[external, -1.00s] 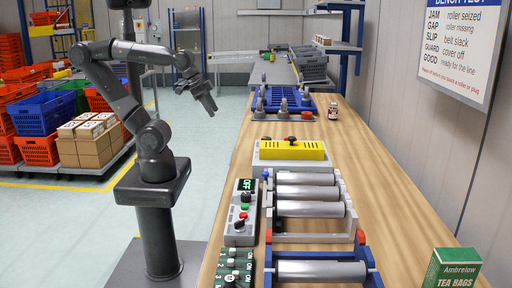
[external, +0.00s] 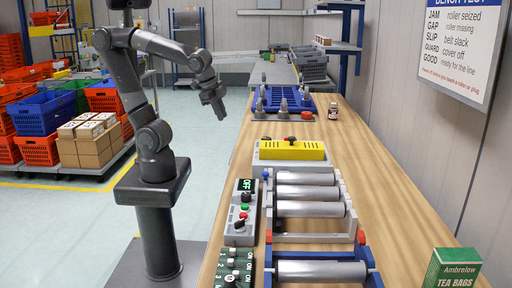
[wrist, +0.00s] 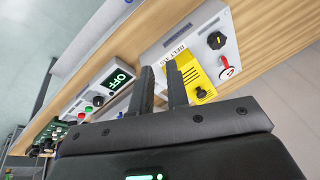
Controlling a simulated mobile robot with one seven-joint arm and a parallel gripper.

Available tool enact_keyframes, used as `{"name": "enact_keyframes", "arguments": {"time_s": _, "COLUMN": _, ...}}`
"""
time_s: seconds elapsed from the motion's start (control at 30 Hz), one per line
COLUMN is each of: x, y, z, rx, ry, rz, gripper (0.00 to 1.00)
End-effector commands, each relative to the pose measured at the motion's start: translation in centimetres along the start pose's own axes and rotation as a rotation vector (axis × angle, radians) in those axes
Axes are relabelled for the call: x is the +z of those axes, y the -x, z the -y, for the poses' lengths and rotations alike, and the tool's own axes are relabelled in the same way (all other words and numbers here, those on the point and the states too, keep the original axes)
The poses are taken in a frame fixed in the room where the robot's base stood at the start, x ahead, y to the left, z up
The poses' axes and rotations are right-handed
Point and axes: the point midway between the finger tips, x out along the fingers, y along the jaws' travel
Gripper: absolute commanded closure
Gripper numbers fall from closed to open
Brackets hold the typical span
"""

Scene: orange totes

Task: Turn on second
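The OFF display (wrist: 119,80) also shows in the wrist view, left of my fingers. My gripper (external: 219,108) hangs in the air left of the bench, apart from everything. In the wrist view my gripper (wrist: 163,80) is open, with nothing between its fingers.
A yellow-covered unit (external: 292,150) stands behind a roller frame (external: 358,236). A second roller unit with a blue frame (external: 375,272) is nearer. A tea box (external: 453,268) stands at the right. Blue tray (external: 284,98) and small jar (external: 333,112) are farther back.

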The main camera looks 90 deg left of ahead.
Motion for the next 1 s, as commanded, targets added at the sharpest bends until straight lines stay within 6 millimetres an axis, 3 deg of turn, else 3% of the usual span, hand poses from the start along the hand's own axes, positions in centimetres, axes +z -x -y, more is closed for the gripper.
{"name": "enact_keyframes", "arguments": {"time_s": 0.17, "x": -2.9, "y": -1.2, "z": -1.5, "rx": -0.058, "ry": -0.238, "rz": 0.092, "gripper": 1.00}}
{"name": "enact_keyframes", "arguments": {"time_s": 0.57, "x": -9.8, "y": -3.8, "z": -6.9, "rx": -0.245, "ry": -0.761, "rz": 0.249, "gripper": 1.00}}
{"name": "enact_keyframes", "arguments": {"time_s": 0.77, "x": -13.2, "y": -5.0, "z": -11.2, "rx": -0.368, "ry": -1.015, "rz": 0.306, "gripper": 1.00}}
{"name": "enact_keyframes", "arguments": {"time_s": 1.0, "x": -16.6, "y": -6.3, "z": -18.1, "rx": -0.544, "ry": -1.309, "rz": 0.350, "gripper": 1.00}}
